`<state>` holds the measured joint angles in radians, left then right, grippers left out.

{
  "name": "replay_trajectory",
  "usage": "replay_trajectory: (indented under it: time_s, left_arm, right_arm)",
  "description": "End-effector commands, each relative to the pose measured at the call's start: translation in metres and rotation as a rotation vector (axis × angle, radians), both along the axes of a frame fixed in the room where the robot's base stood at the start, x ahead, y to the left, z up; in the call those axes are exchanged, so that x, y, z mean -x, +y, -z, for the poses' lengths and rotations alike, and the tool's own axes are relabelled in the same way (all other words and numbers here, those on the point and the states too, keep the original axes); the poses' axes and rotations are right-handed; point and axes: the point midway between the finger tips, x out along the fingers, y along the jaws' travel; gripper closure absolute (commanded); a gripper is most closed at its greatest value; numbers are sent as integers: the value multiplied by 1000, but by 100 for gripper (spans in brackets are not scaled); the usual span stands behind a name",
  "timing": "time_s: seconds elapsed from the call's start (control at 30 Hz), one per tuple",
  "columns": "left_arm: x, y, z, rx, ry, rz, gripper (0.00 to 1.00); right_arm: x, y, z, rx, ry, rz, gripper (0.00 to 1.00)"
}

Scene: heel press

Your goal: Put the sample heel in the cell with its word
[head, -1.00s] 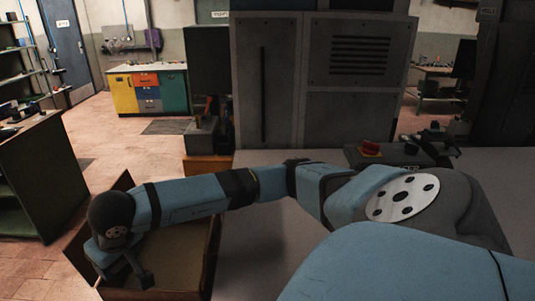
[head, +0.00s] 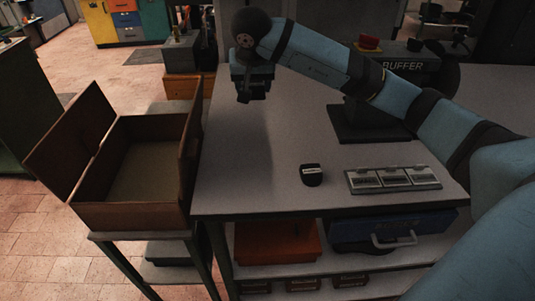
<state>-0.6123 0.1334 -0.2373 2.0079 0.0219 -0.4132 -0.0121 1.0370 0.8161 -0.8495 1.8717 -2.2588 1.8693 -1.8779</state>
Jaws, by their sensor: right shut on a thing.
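My right gripper (head: 253,84) is above the back left part of the grey table. It is shut on a small dark thing (head: 254,97), mostly hidden by the fingers; I cannot tell its details. A dark, rounded, heel-shaped piece (head: 311,176) with a white label lies on the table, apart from the gripper. The label is too small to read. To its right is a grey tray (head: 416,188) with three cells in a row. Each cell has a small word plate that I cannot read. My left gripper is not in view.
An open brown box (head: 131,216) with a raised flap stands on a stand left of the table (head: 240,190). A machine marked BUFFER (head: 402,65) with a red button (head: 369,43) is at the back. An orange bin (head: 277,243) and blue case (head: 395,232) sit below. The table's left part is clear.

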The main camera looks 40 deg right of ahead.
Motion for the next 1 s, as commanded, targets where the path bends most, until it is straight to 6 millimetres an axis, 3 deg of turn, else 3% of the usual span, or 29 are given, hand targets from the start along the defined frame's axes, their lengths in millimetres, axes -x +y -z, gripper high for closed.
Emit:
replay_trajectory:
  time_s: [0.17,0.6,1.0]
  left_arm:
    - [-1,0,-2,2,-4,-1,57]
    - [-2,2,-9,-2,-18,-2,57]
    - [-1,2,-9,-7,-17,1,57]
  right_arm:
    - [-1,-3,27,-3,8,17,66]
    - [0,-2,139,-4,5,15,66]
    - [-1,-2,180,-3,5,14,66]
